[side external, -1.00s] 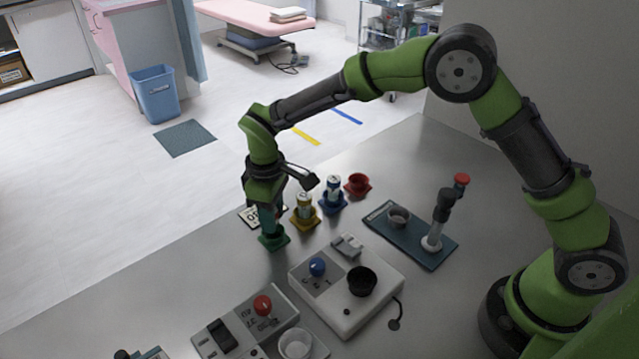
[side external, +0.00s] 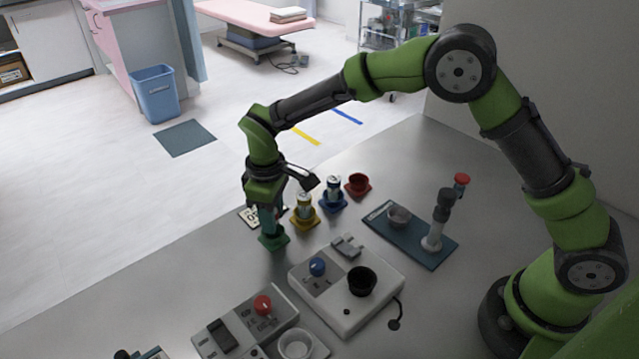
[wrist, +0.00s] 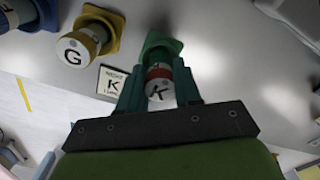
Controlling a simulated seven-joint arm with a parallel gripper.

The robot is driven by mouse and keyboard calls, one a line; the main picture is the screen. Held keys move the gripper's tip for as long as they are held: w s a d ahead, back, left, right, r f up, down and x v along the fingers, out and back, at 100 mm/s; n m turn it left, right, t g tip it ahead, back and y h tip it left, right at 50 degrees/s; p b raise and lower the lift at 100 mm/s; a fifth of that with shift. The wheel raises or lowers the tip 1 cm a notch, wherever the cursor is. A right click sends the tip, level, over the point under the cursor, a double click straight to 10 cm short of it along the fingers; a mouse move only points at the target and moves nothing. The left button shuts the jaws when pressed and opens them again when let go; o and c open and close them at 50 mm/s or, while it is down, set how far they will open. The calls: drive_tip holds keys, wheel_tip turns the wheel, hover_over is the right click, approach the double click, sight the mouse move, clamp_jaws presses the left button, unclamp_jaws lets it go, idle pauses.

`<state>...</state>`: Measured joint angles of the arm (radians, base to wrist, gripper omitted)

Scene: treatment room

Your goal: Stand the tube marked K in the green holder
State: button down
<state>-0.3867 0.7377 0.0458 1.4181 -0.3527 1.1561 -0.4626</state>
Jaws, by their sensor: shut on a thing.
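The tube marked K (wrist: 158,88) shows its white lettered cap and a red band in the wrist view, between the two fingers of my gripper (wrist: 158,92). My gripper is shut on it. In the side view my gripper (side external: 268,222) is directly over the green holder (side external: 274,240), with the fingertips down at its cup. The green holder also shows behind the tube in the wrist view (wrist: 163,42). The tube appears upright, with its lower end at or in the holder; the fingers hide whether it rests on the bottom.
A yellow holder (side external: 304,222) with a tube marked G (wrist: 71,50) stands close beside, then a blue holder (side external: 333,206) with another tube. A red holder (side external: 358,188) is empty. A card lettered K (wrist: 112,84) lies near the green holder. A grey box (side external: 335,312) with knobs stands in front.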

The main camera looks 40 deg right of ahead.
drive_tip(key=shift+f, duration=0.55)
drive_tip(key=c, duration=1.1)
unclamp_jaws()
drive_tip(key=shift+o, duration=0.2)
drive_tip(key=shift+r, duration=5.55)
